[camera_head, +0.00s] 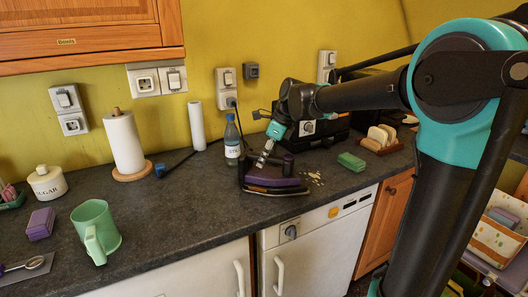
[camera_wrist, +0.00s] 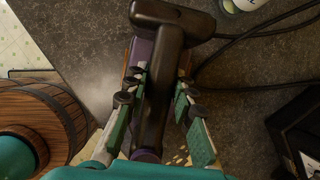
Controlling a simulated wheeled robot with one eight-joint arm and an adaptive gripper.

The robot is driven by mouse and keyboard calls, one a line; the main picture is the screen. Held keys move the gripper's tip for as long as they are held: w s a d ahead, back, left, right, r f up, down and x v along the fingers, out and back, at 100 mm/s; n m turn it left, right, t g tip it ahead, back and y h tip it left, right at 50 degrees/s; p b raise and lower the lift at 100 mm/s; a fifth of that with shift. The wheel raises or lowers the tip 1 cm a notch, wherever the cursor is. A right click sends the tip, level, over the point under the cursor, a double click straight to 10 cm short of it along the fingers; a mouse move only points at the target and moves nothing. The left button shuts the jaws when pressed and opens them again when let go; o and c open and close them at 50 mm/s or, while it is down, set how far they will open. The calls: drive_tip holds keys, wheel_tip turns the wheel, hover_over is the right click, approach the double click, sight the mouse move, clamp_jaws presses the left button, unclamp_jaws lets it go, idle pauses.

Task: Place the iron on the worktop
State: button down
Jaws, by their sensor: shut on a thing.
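The iron (camera_head: 275,178), dark with purple sides, is near the front edge of the worktop (camera_head: 190,205), above the white appliance. Its black handle (camera_wrist: 155,75) runs lengthwise between my fingers in the wrist view. My gripper (camera_head: 267,150) reaches down from the right and is shut on the iron by this handle; the fingers (camera_wrist: 157,95) lie on both sides of it. The iron looks level and at worktop height; I cannot tell whether its base touches the surface. My fingers hide part of its body.
A water bottle (camera_head: 232,141) stands just behind the iron. A green sponge (camera_head: 351,161) and scattered crumbs (camera_head: 314,178) lie to its right. A green mug (camera_head: 96,231) and a paper roll (camera_head: 124,145) stand left. Dark cables (camera_wrist: 245,50) run behind the iron. Bare worktop lies left of it.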

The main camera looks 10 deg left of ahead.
idle(0.3)
drive_tip(key=c, duration=1.3)
unclamp_jaws()
drive_tip(key=shift+f, duration=0.1)
drive_tip(key=v, duration=1.2)
